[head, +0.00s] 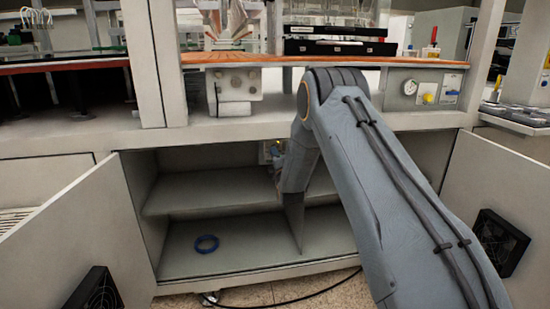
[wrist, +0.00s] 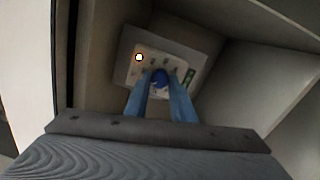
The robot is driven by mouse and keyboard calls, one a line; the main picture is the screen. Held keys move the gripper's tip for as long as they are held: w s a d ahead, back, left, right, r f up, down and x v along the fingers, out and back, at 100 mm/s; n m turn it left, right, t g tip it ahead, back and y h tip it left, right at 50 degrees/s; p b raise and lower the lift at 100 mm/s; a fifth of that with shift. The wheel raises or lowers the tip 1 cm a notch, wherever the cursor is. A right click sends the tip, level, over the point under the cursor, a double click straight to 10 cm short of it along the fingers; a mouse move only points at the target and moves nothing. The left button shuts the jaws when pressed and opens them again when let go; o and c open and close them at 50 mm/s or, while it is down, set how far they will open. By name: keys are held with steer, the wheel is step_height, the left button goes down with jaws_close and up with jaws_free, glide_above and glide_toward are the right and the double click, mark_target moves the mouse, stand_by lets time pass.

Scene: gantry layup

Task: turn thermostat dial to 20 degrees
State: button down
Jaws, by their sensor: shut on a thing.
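The thermostat panel (wrist: 128,75) is a pale plate on the cabinet's inner back wall, and part of it also shows in the head view (head: 265,151). The blue thermostat dial (wrist: 160,84) sits low on the plate, with small dark marks around it. My gripper (wrist: 160,80) has its two blue fingers on either side of the dial, shut on it. The scale's numbers are too small to read. In the head view my arm hides the dial.
The cabinet (head: 222,190) has both doors (head: 65,235) swung open and a shelf (head: 200,192) inside. Walls close in around my wrist.

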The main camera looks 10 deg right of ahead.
steer(key=c, duration=1.5)
jaws_free()
steer(key=shift+s, duration=0.15)
steer(key=s, duration=0.7)
steer(key=shift+s+f, duration=0.25)
steer(key=shift+s, duration=0.05)
